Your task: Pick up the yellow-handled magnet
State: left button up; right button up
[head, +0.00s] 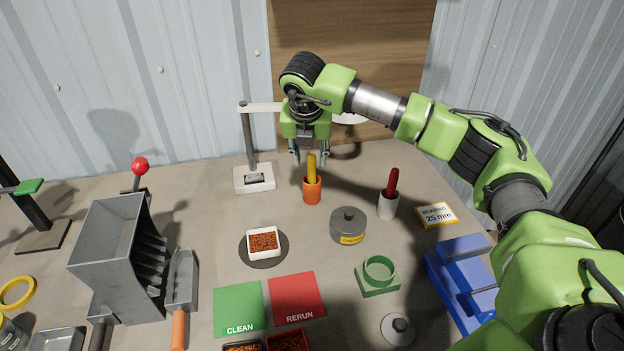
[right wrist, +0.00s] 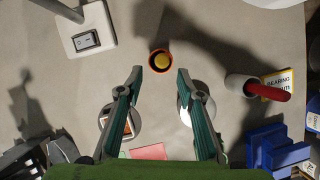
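The yellow-handled magnet (head: 312,168) stands upright in an orange cup (head: 312,191) near the back of the table. In the right wrist view I look down on the yellow handle's end (right wrist: 161,61) inside the orange cup's round rim (right wrist: 151,67). My right gripper (head: 309,158) is above and behind the cup in the head view, pointing down. In the right wrist view its two fingers (right wrist: 160,72) are spread wide with nothing between them, and the handle shows just beyond the fingertips, between them. The magnet's lower end is hidden in the cup. My left gripper is not in view.
A lamp base (head: 254,178) stands left of the cup. A white cup with a red handle (head: 390,187) and a grey lidded weight (head: 348,225) stand to the right. A white dish of copper bits (head: 263,242) and green and red mats (head: 297,297) lie in front.

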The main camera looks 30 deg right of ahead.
aim_at(312, 164)
jog(key=x, duration=0.1)
jog(key=p+x, duration=0.1)
jog(key=x, duration=0.1)
jog(key=p+x, duration=0.1)
jog(key=x, duration=0.1)
jog(key=shift+w+d, duration=0.45)
jog(key=shift+w+f, duration=0.1)
jog(key=shift+f, duration=0.15)
jog(key=shift+r, duration=0.1)
grip_shut()
